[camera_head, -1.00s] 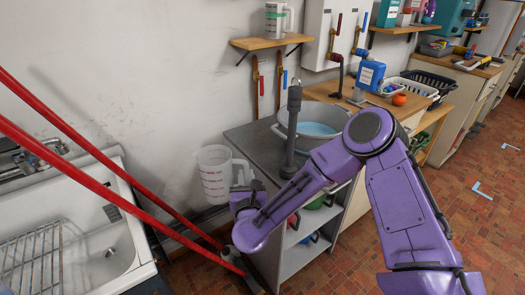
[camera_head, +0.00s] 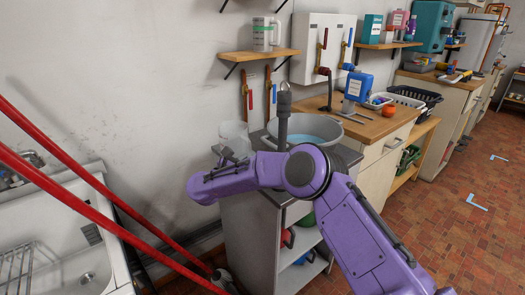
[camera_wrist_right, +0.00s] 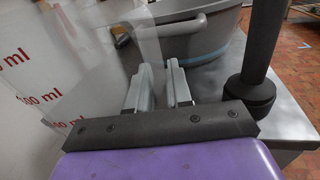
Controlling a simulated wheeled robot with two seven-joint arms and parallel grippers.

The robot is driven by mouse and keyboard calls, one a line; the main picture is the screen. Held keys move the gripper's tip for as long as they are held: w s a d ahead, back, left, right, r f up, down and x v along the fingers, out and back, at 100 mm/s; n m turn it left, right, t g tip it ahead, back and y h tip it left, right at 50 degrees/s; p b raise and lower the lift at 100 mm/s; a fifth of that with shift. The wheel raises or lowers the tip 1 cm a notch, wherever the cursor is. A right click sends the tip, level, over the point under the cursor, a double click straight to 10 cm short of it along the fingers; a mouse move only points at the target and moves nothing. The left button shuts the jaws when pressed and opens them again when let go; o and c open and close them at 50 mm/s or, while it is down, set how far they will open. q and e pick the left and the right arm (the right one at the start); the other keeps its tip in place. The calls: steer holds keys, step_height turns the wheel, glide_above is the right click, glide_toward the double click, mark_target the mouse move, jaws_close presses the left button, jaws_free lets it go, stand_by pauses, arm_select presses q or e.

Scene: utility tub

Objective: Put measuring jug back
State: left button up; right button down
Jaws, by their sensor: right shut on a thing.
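The measuring jug (camera_head: 236,133) is clear with red markings. In the head view it is held above the left end of the grey bench top, partly hidden by my right gripper (camera_head: 228,156). In the right wrist view the jug (camera_wrist_right: 60,75) fills the left side, with red "ml" marks. My right gripper (camera_wrist_right: 160,88) is shut on the jug; the exact contact at its handle is hard to make out. My left gripper is out of view.
A grey tub (camera_head: 318,128) with bluish water and a dark upright post (camera_head: 284,112) stand close right of the jug. A wall shelf (camera_head: 262,54) above holds a white handled container (camera_head: 266,34). Red poles (camera_head: 110,195) cross at left before a white sink (camera_head: 75,235).

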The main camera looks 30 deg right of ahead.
steer(key=p+x, duration=0.1)
steer(key=x, duration=0.5)
steer(key=shift+w+d+r, duration=0.1)
steer(key=shift+w+d, duration=0.05)
steer(key=shift+d, duration=0.15)
steer(key=shift+a, duration=0.15)
steer(key=shift+f, duration=0.3)
steer(key=c, duration=1.4)
jaws_free()
steer(key=shift+f, duration=0.1)
steer(key=shift+c, duration=0.2)
steer(key=o, duration=0.4)
